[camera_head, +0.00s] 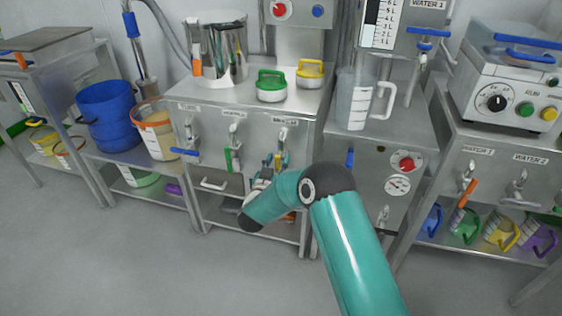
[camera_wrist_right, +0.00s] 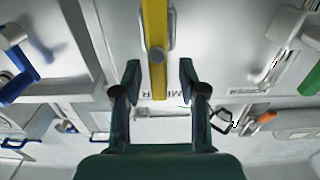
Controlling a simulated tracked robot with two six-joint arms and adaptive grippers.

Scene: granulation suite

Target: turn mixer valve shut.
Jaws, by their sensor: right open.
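The mixer valve's yellow lever (camera_wrist_right: 154,40) runs straight up and down in the right wrist view, below a panel label that shows upside down and is partly covered. In the head view the valve (camera_head: 283,136) is under the right-hand label of the middle steel cabinet, with its lever partly hidden by my gripper. My right gripper (camera_wrist_right: 159,76) is open, one finger on each side of the lever, with a visible gap on both sides. It also shows in the head view (camera_head: 272,168), small and partly covered by my arm. My left gripper is not in view.
On the same cabinet are a green lever (camera_head: 228,159) hanging down and a blue lever (camera_head: 184,151) lying level. The floor in front is clear.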

